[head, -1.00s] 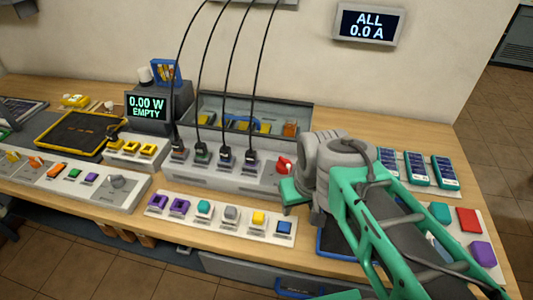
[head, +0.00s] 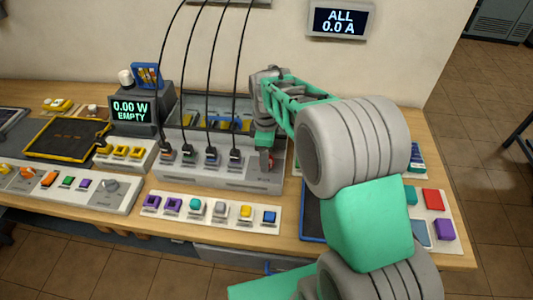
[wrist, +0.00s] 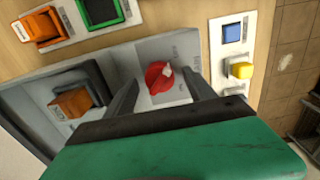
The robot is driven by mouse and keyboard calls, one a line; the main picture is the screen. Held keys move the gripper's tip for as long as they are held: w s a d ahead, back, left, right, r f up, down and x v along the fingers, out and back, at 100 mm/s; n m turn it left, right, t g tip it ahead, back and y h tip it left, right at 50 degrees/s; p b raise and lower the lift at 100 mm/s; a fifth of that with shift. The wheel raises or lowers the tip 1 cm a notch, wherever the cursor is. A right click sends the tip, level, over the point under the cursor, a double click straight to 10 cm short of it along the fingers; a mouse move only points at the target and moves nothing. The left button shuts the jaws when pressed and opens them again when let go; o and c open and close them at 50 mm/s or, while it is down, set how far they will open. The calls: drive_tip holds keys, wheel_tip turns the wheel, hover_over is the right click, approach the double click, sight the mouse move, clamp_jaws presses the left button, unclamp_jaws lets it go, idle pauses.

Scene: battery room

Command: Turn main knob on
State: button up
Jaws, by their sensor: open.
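The main knob is a red rotary knob (wrist: 158,77) with a pale pointer mark, on a grey plate in the wrist view. In the head view the knob (head: 267,162) shows in part at the right end of the grey charging unit (head: 225,173), below my gripper. My gripper (wrist: 162,86) is open, with one dark finger on each side of the knob in the picture. I cannot tell whether the fingers touch it. Lettering on the plate around the knob is too small to read. The head view mostly hides the fingers (head: 266,150).
A wall display (head: 341,21) reads ALL 0.0 A. Black cables (head: 212,75) rise from plugs left of the knob. A strip of coloured blocks (head: 210,208) lies in front of the unit. A small screen (head: 131,111) reads 0.00 W EMPTY.

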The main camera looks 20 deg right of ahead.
drive_tip(key=shift+f, duration=0.35)
drive_tip(key=shift+c, duration=0.2)
drive_tip(key=c, duration=1.3)
